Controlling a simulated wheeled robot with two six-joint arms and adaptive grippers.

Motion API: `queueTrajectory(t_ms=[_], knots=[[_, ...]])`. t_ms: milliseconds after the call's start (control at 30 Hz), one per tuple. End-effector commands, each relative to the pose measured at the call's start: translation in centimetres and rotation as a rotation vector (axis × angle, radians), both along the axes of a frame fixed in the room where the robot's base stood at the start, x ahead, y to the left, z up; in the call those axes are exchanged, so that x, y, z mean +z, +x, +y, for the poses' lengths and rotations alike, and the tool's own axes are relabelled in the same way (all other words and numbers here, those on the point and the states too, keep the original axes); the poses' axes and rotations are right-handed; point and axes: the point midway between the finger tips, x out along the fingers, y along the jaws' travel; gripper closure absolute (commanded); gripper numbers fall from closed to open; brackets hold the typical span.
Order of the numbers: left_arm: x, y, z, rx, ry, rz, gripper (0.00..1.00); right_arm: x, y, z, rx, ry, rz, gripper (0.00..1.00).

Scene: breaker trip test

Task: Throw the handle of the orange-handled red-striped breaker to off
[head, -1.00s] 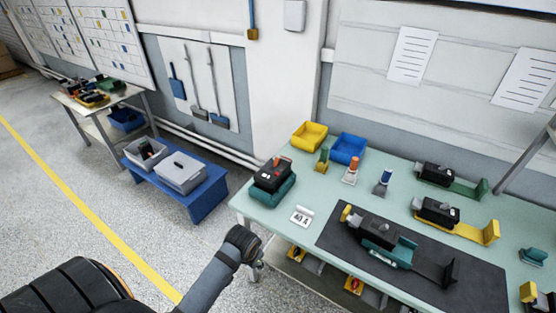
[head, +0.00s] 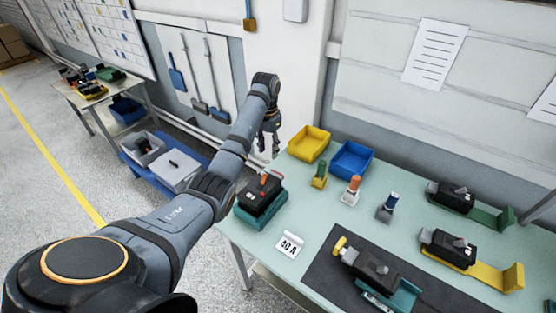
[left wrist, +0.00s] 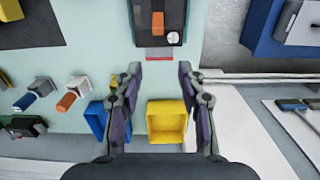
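The orange-handled breaker (head: 257,200) is a black box on a teal base at the near left corner of the table. Its orange handle (head: 264,181) sticks up from the top. In the left wrist view the orange handle (left wrist: 157,23) shows at the top, with a red stripe (left wrist: 160,55) at the breaker's edge. My left gripper (head: 269,152) is above and behind the breaker in the head view, fingers pointing down. In the left wrist view my left gripper (left wrist: 159,72) is open and empty, apart from the handle. My right gripper is out of view.
A yellow bin (head: 309,144) and a blue bin (head: 352,160) stand behind the breaker. Several small coloured-handled parts stand to its right. A white card (head: 289,244) lies in front. Other breakers (head: 448,247) sit farther right.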

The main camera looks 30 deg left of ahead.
Motion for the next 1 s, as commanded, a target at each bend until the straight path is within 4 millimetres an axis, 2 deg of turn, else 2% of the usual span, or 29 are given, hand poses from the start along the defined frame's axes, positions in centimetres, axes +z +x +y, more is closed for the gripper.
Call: queueTrajectory(t_ms=[67, 133, 300, 400, 433, 467, 500, 633, 733, 833, 1000], knots=[[0.0, 0.0, 0.1, 0.001, 0.0, 0.001, 0.6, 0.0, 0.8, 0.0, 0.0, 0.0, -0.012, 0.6], [-0.5, 0.0, 0.1, 0.001, 0.001, 0.0, 0.6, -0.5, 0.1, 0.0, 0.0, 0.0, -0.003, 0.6], [-3.6, -0.1, 0.0, 0.0, 0.001, 0.0, 0.6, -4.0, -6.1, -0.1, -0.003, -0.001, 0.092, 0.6], [-5.7, -0.2, 0.0, 0.0, 0.001, -0.001, 0.6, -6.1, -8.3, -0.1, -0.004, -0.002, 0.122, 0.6], [-6.3, -0.2, 0.0, 0.0, 0.002, -0.001, 0.6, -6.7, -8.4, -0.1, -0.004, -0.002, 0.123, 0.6], [-6.4, -0.2, 0.0, 0.0, 0.001, 0.0, 0.6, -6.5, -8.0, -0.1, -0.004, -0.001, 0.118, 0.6], [-6.5, -0.2, 0.0, 0.0, 0.001, 0.003, 0.6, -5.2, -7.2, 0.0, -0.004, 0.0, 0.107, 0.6], [-8.6, -0.3, 0.0, 0.0, 0.001, 0.002, 0.6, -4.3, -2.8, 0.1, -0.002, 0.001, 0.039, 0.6], [-9.7, -0.3, 0.0, 0.0, 0.001, 0.0, 0.6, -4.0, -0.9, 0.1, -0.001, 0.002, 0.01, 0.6], [-10.3, -0.3, 0.0, 0.0, 0.002, -0.001, 0.6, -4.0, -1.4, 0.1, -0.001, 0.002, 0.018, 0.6], [-10.5, -0.3, 0.0, 0.0, 0.002, -0.002, 0.6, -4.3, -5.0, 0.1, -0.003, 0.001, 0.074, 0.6]])
